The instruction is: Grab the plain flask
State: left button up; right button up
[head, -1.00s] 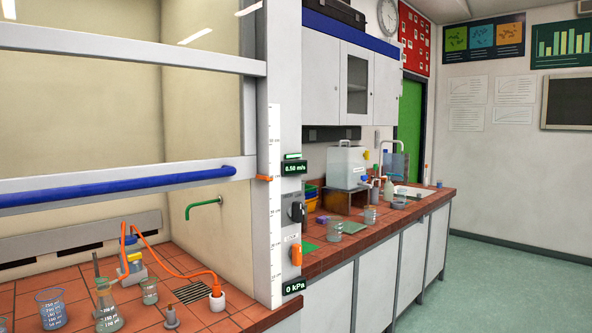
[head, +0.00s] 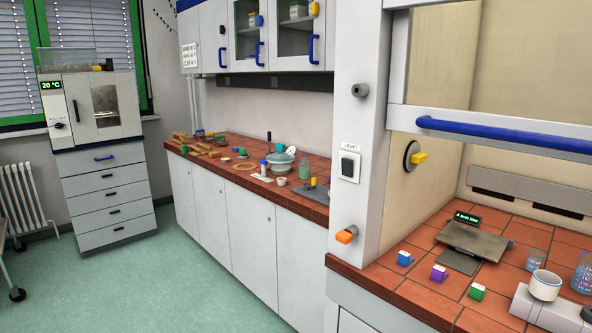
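I cannot make out a plain flask in the head view. Glassware stands in the fume hood at the right. A small clear beaker (head: 536,261) is near the back, and a larger marked glass vessel (head: 582,275) with bluish liquid is cut off by the right edge, so its full shape is hidden. On the far bench stands a greenish glass vessel (head: 305,169), too small to tell its kind. Neither of my grippers is in view.
The hood sash (head: 505,133) is raised. A tiled bench (head: 318,213) with clutter runs along the wall. Green floor (head: 190,280) is clear.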

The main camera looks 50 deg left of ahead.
aim_at(305, 165)
jog(key=u, duration=1.7)
jog(key=i+j+z, duration=0.1)
jog(key=z, duration=0.3)
jog(key=i+j+z, duration=0.15)
jog(key=z, duration=0.25)
jog(key=i+j+z, duration=0.15)
jog(key=z, duration=0.25)
jog(key=i+j+z, duration=0.1)
jog(key=j, duration=0.3)
jog(key=i+j+z, duration=0.15)
jog(key=j, duration=0.3)
jog(key=i+j+z, duration=0.1)
jog(key=j, duration=0.3)
jog(key=i+j+z, duration=0.15)
jog(key=j, duration=0.3)
jog(key=i+j+z, duration=0.1)
jog(key=j, duration=0.4)
jog(key=i+j+z, duration=0.1)
jog(key=j, duration=0.35)
jog(key=i, duration=0.05)
